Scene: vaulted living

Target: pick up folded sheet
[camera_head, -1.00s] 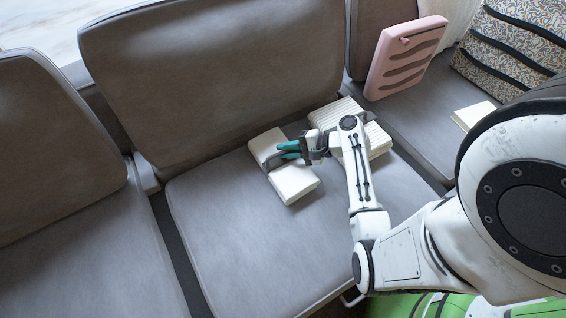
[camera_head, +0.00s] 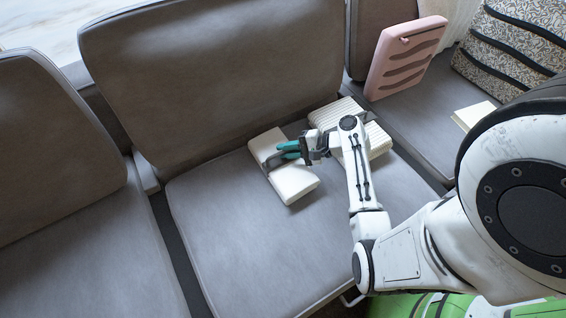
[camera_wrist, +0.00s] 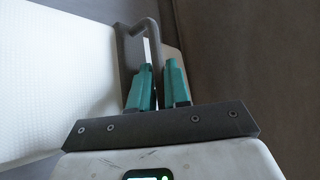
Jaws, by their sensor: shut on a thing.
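The folded sheet (camera_head: 294,184) is a white, flat block with a grey band across it, lying on the middle seat cushion. My gripper (camera_head: 279,156) reaches it from the right, with its teal fingers at the grey band, and is shut on it. In the wrist view the sheet (camera_wrist: 55,85) fills the left side with a finely textured white face. The teal fingers of my gripper (camera_wrist: 158,75) are close together at its grey band. The exact contact between the fingertips is partly hidden.
A ribbed white folded item (camera_head: 378,140) lies just right of the sheet, partly behind my arm. A pink case (camera_head: 405,58) leans on the right seat, near a patterned cushion (camera_head: 510,45) and a cream block (camera_head: 470,114). The front of the middle seat (camera_head: 250,245) is clear.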

